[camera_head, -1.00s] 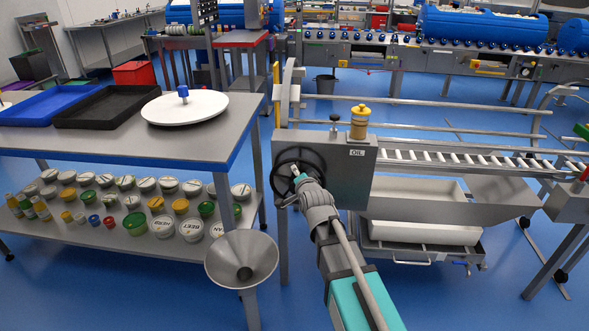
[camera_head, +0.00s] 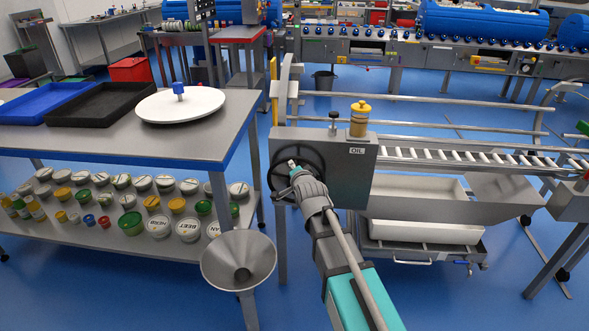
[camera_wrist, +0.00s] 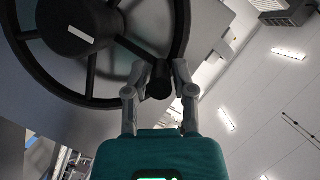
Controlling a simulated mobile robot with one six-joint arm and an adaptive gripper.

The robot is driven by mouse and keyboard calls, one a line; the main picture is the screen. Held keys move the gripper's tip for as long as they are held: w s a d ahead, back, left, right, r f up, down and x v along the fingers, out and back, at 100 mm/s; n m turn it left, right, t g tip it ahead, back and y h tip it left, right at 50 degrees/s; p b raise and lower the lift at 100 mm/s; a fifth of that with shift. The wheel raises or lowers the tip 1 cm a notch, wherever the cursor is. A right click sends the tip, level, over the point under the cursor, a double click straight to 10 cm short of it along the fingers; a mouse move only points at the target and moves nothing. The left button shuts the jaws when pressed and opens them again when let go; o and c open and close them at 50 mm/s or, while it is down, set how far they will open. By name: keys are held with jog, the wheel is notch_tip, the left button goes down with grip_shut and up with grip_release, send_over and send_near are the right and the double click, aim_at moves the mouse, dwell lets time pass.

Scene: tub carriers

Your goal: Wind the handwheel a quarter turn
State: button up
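The black handwheel (camera_head: 276,162) is on the left of the front face of a grey machine box, partly hidden by my arm. In the wrist view the handwheel (camera_wrist: 88,86) fills the upper left, with its hub, spokes and rim showing. A dark stub handle (camera_wrist: 159,82) stands out from its rim at the right. My gripper (camera_wrist: 160,72) has one finger on each side of this handle, and the fingers appear closed on it. In the head view my gripper (camera_head: 294,168) is in front of the wheel, and its contact is too small to tell.
The grey machine box (camera_head: 345,180) carries a yellow-capped oil cup (camera_head: 360,118) and a small black knob (camera_head: 334,117). A steel table (camera_head: 190,147) with trays stands to the left. A metal funnel (camera_head: 238,262) is close to my arm's left. Blue floor lies open at lower right.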

grip_shut()
jog(key=shift+s+d, duration=0.1)
jog(key=shift+d, duration=0.1)
jog(key=shift+a, duration=0.35)
